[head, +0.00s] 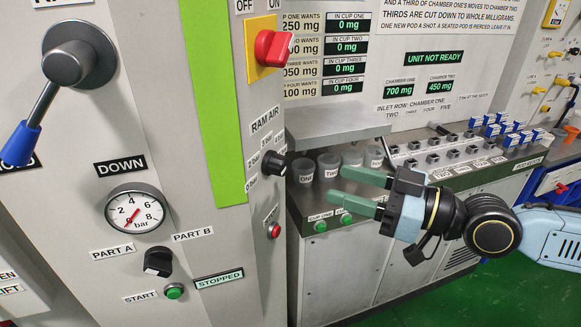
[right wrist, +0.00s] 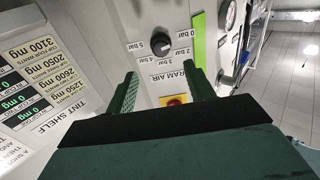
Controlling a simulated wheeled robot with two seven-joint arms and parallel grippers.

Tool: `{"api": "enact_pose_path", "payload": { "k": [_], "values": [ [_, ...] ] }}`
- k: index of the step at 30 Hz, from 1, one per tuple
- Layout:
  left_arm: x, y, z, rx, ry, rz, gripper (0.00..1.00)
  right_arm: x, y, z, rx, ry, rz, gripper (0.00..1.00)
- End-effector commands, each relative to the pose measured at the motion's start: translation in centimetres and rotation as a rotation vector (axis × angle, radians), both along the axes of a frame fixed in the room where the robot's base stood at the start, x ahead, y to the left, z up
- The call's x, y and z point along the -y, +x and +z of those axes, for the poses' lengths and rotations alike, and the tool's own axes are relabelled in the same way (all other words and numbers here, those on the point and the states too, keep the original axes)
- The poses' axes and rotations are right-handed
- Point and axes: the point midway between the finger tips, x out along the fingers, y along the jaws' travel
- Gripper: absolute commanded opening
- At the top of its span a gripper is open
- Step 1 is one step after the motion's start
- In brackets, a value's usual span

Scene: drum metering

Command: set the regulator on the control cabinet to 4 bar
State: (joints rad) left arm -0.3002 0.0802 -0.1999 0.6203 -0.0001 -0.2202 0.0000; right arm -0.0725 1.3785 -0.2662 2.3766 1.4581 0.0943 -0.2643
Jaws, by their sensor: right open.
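The regulator is a black knob (head: 273,164) marked RAM AIR on the side face of the grey control cabinet (head: 165,90). In the right wrist view the knob (right wrist: 159,46) is ringed by labels from 0 to 5 bar. A small light mark on it appears to face the upper right, towards 0 bar, but it is tiny. The round gauge (head: 137,211) on the cabinet front has a red needle I cannot read surely. My right gripper (head: 338,184) is open and empty, right of the knob and apart from it. In the wrist view the knob lies beyond its fingertips (right wrist: 164,76).
A red switch on a yellow plate (head: 268,48) is above the knob, and a red button (head: 275,231) is below it. A blue-handled lever (head: 45,105) sticks out at the left. Behind my right gripper is a bench with cups (head: 329,166) and several pods.

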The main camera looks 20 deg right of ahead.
Motion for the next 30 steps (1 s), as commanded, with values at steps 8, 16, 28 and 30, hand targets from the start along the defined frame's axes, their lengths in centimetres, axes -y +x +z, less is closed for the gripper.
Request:
{"api": "enact_pose_path", "payload": {
  "k": [8, 16, 28, 30],
  "values": [
    [0.0, 0.0, 2.7, 0.000, -0.001, 0.000, 0.36, -1.2, 1.3, 0.6, 0.002, 0.005, -0.004, 0.53],
    [0.1, 0.0, 4.7, 0.000, -0.001, 0.000, 0.36, -3.1, 2.9, 0.5, 0.001, 0.005, 0.000, 0.53],
    [0.1, 0.0, 7.0, 0.000, -0.001, 0.000, 0.36, -6.6, 6.1, 0.4, 0.000, 0.001, 0.001, 0.53],
    [0.1, 0.0, 7.2, 0.000, -0.001, 0.000, 0.36, -7.0, 6.5, 0.3, -0.001, 0.001, 0.002, 0.53]
  ]
}}
